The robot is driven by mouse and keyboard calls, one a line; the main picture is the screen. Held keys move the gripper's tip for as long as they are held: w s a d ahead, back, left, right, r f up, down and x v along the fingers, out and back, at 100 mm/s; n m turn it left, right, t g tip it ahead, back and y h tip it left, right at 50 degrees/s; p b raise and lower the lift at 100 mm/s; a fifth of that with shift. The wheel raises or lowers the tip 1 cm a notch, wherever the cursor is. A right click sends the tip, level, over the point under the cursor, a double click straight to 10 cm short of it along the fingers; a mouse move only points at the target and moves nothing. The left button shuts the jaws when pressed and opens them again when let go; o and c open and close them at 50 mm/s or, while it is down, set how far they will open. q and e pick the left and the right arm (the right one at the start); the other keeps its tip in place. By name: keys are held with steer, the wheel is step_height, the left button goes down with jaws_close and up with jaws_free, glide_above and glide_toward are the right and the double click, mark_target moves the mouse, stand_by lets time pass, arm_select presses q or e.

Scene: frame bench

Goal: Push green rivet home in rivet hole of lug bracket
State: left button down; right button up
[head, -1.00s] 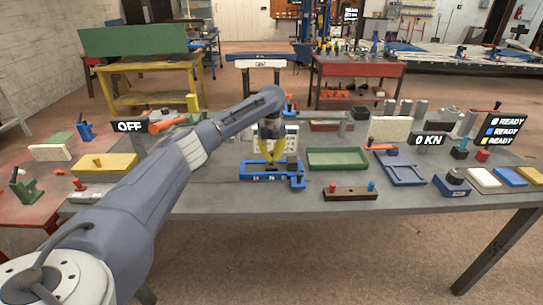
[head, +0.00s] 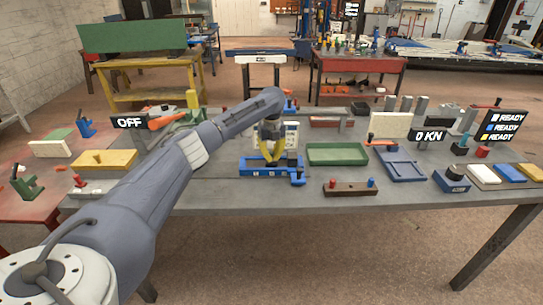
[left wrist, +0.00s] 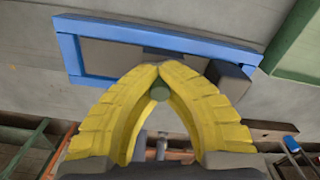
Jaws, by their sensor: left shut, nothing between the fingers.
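My left gripper (head: 273,160) is shut and empty, its yellow fingertips pointing down over the blue fixture (head: 262,173) on the grey bench. In the left wrist view the closed fingertips (left wrist: 158,66) meet over the fixture's frame (left wrist: 72,52). A grey plate (left wrist: 108,55) lies inside that frame and may be the lug bracket. A small dark green-grey patch (left wrist: 165,52) shows just beyond the tips and may be the green rivet; contact cannot be told. The rivet hole is hidden. My right gripper is not in view.
A dark block (left wrist: 229,78) stands at the fixture's corner beside the fingers. A green tray (head: 337,154) lies to the right, with a brown block (head: 350,188) holding red and blue pegs in front.

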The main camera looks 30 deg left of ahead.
arm_select(q)
steer(key=c, duration=2.2)
jaws_free()
steer(key=c, duration=1.5)
jaws_free()
step_height(320, 180, up, 12)
steer(key=shift+f, duration=0.1)
